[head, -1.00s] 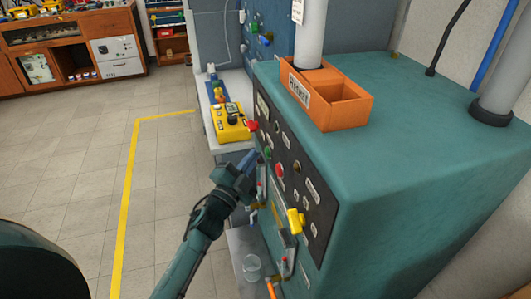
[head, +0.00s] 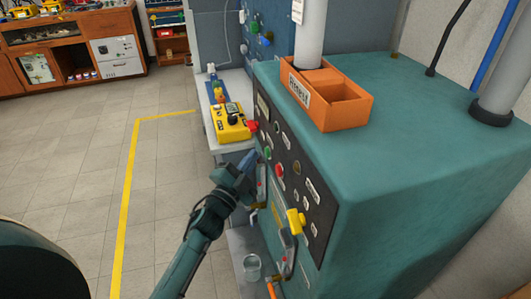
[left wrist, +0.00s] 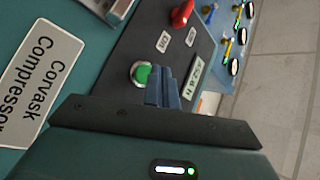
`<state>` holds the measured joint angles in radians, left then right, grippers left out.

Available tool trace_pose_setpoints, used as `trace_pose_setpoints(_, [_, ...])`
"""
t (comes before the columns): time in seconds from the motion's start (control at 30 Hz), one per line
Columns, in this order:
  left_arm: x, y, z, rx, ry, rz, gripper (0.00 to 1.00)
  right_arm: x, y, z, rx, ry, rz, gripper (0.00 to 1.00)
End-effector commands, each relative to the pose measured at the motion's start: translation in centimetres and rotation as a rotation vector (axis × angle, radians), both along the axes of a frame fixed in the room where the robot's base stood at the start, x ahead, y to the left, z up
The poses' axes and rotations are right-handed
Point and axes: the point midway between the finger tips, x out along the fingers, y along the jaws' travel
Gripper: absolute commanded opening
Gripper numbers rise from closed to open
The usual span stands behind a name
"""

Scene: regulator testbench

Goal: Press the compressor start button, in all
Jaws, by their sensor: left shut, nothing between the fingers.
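The compressor is the large teal cabinet (head: 400,150) at the right of the head view, with a dark control panel (head: 321,222) on its left face. A green button (head: 268,153) sits on that panel, with a red button (head: 280,170) beside it. My left gripper (head: 252,158) is shut and empty, its blue fingertips close to the green button. In the left wrist view the green button (left wrist: 141,73) shows beside the shut fingers (left wrist: 163,88); I cannot tell whether they touch. A label reading "Corvask Compressor" (left wrist: 40,82) is on the cabinet. My right gripper is not in view.
A red knob (head: 253,126) and a yellow handle (head: 295,221) stick out from the panel. A yellow device (head: 230,123) stands on the bench behind. An orange bin (head: 340,108) sits on top of the cabinet. The floor to the left is clear.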

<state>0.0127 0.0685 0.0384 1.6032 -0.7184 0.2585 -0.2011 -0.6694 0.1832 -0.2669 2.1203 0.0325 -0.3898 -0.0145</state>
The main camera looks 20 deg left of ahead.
Motion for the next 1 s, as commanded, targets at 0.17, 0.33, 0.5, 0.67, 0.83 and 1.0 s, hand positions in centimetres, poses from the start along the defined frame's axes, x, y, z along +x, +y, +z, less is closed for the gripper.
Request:
trace_pose_setpoints(0.17, [0.00,0.00,0.00,0.000,0.000,0.000,0.00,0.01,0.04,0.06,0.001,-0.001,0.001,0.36])
trace_pose_setpoints(0.33, [0.04,-0.06,0.00,0.000,0.000,0.000,0.00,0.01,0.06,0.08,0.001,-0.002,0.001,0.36])
trace_pose_setpoints(0.5, [0.36,-0.47,-0.03,-0.001,0.000,0.000,0.00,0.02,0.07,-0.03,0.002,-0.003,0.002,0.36])
trace_pose_setpoints(0.67, [0.53,-0.69,0.00,-0.001,0.000,0.000,0.00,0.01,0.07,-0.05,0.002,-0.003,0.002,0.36])
trace_pose_setpoints(0.83, [0.52,-0.69,0.01,0.000,0.000,0.000,0.00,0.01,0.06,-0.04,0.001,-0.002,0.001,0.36])
trace_pose_setpoints(1.0, [0.55,-0.74,0.00,0.000,0.000,0.000,0.00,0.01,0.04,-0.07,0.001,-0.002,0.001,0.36])
